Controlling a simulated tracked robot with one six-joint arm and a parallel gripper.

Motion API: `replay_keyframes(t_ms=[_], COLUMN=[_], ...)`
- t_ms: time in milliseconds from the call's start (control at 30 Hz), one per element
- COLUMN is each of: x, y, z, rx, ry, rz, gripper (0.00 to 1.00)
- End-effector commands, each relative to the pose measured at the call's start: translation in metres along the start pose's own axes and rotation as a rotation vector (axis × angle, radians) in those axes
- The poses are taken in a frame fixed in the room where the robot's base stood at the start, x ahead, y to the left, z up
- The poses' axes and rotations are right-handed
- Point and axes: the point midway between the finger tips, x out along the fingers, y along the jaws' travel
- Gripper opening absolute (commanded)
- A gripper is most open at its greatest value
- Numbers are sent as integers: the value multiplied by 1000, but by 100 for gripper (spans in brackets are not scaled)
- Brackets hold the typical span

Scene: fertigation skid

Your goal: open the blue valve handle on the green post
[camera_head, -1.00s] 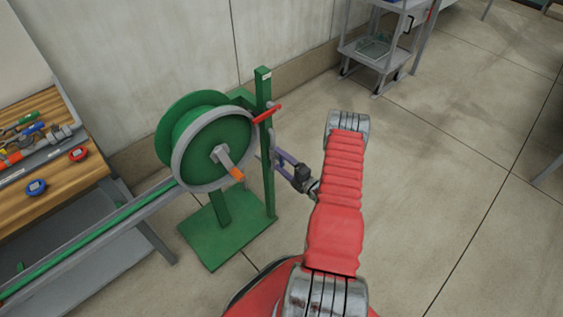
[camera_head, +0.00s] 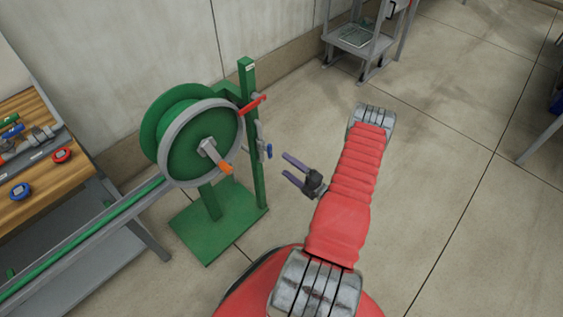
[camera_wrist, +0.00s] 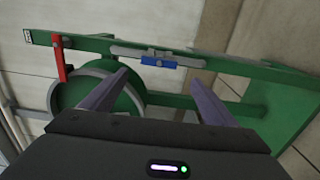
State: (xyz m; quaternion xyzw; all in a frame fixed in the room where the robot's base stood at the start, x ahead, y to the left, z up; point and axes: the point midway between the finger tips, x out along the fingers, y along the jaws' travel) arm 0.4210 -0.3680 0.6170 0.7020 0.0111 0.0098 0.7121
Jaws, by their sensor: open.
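The green post (camera_head: 255,160) stands upright on a green base plate. A small blue valve handle (camera_head: 268,151) is on its right side, at a grey pipe fitting. In the wrist view the blue handle (camera_wrist: 158,63) lies roughly in line with the green post (camera_wrist: 220,62), which runs across the picture. My gripper (camera_head: 284,165) is open and empty, to the right of the post and apart from the handle. In the wrist view its two purple fingers (camera_wrist: 158,77) point towards the post, with the handle seen between and beyond the tips.
A red lever (camera_head: 252,104) sticks out higher on the post; it also shows in the wrist view (camera_wrist: 60,60). A green hose reel (camera_head: 200,140) with an orange-ended crank (camera_head: 226,168) stands left. A wooden bench (camera_head: 30,205) holds tools. A grey cart (camera_head: 360,40) stands behind.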

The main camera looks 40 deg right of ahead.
Motion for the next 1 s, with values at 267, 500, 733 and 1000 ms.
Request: replay_keyframes(t_ms=[267,500,733,1000], x=[-25,-27,-26,-26], y=[-1,-1,-1,-1], z=[0,-1,0,0], rx=[1,1,1,14], ry=[0,1,1,1], rz=[-1,-1,-1,-1], gripper=[81,81,81,81])
